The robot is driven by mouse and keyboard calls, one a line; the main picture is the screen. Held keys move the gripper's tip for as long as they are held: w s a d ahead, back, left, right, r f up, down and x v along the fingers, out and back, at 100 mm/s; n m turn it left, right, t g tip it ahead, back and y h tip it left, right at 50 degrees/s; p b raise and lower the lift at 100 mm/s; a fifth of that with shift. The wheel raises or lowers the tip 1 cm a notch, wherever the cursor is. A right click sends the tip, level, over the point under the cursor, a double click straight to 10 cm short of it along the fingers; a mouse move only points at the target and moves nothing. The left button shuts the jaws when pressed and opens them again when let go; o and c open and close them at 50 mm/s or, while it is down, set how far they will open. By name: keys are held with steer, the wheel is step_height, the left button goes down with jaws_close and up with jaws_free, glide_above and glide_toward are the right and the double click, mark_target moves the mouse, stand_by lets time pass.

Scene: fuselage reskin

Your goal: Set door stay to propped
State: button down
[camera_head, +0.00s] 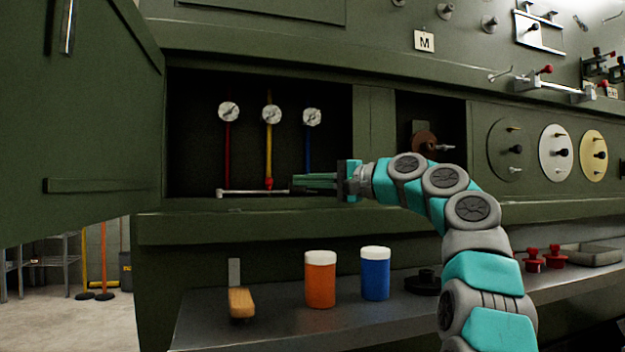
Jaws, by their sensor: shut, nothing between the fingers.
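A green hinged door (75,120) stands swung open at the left, away from an open bay. A thin pale rod (245,192) with a small knob at its left end lies level along the bay's lower edge; it looks like the door stay, and does not visibly reach the door. My gripper (293,183) points left in front of the bay, its dark green fingers shut and empty. The fingertips show at the rod's right end; whether they touch it I cannot tell. The rod's right end is hidden behind the fingers.
Three gauges (270,114) on red, yellow and blue pipes stand inside the bay. Below, a shelf (270,330) holds a wooden-handled scraper (241,302), an orange canister (320,280) and a blue canister (375,275). Round plates (555,152) line the right panel.

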steer(key=p+x, duration=0.1)
steer(key=x, duration=0.5)
steer(key=shift+p, duration=0.3)
steer(key=shift+s, duration=0.1)
steer(key=shift+s+a, duration=0.1)
steer(key=shift+b, duration=0.3)
